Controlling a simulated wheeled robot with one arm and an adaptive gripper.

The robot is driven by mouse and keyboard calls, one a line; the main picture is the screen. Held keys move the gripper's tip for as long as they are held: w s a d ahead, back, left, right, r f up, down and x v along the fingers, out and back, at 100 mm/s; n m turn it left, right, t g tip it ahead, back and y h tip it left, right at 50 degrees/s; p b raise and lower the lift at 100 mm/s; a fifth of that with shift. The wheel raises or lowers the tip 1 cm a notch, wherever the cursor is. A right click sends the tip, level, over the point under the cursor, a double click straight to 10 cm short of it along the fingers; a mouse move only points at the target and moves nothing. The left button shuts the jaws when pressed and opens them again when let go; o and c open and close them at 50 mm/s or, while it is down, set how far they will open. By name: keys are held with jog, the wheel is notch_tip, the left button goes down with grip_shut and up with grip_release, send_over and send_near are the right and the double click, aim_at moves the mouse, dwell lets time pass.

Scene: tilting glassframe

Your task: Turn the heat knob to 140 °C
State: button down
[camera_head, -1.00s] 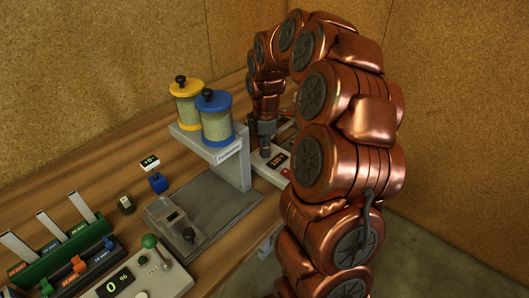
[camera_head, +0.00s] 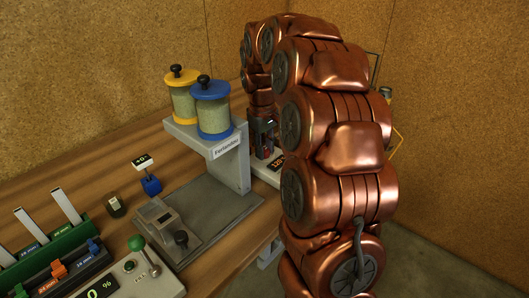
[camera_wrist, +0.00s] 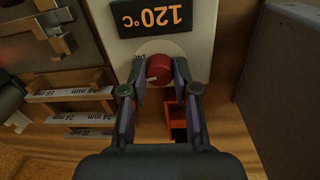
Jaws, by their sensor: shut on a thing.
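The red heat knob (camera_wrist: 159,68) sits on a pale panel in the wrist view, with a light mark on its left side. The two fingers of my gripper (camera_wrist: 160,80) are on either side of the knob and shut on it. The orange display (camera_wrist: 152,17) beside the knob reads 120°C, upside down in this view. In the head view the display (camera_head: 278,160) shows small behind the grinder stand, at the edge of my arm. There the knob is hidden, and my gripper (camera_head: 264,145) is partly covered by the stand and my arm.
A stand labelled Ferlandini (camera_head: 226,145) with a yellow-lidded jar (camera_head: 182,103) and a blue-lidded jar (camera_head: 213,115) is close left of my gripper. A green rack (camera_head: 45,250) and a lever box reading 0 % (camera_head: 105,288) are at lower left. A grey wall borders the wrist view's right.

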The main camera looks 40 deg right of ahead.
jog(key=m+b, duration=0.1)
jog(key=m, duration=0.3)
jog(key=shift+f+b, duration=0.1)
jog(key=shift+b, duration=0.2)
jog(key=shift+m+b, duration=0.35)
jog(key=shift+m, duration=1.55)
jog(key=c, duration=1.2)
grip_release()
jog(key=shift+o, duration=0.2)
jog(key=shift+r, duration=0.2)
notch_tip(320, 180, up, 12)
jog(key=shift+w+a+f, duration=0.15)
jog(key=shift+w+a, duration=0.05)
jog(key=shift+a, duration=0.15)
